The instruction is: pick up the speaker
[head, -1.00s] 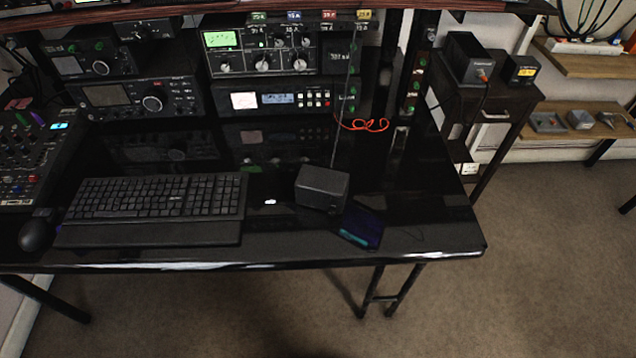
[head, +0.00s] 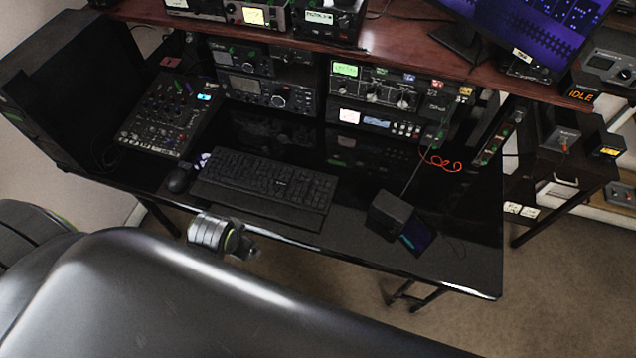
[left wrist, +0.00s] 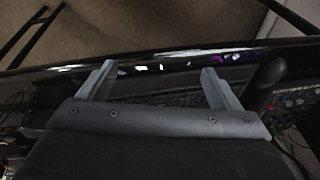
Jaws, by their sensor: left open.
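The speaker is a small black box (head: 390,213) on the black desk, right of the keyboard, with a thin cable rising behind it. A dark phone-like slab with a lit screen (head: 417,237) is right beside it, partly in front. My left gripper (left wrist: 157,68) is open and empty in the left wrist view, its two fingers spread over the desk's front edge and the keyboard. In the head view my left arm fills the lower left, and its fingers cannot be made out. The gripper is left of the speaker and apart from it. My right gripper is not in view.
The keyboard (head: 265,182), mouse (head: 179,180) and mixer (head: 168,118) occupy the desk's left side. Radio units (head: 385,90) stand behind under a wooden shelf (head: 400,45). A red coiled cord (head: 440,163) lies behind the speaker. The desk's front right corner (head: 480,275) is clear.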

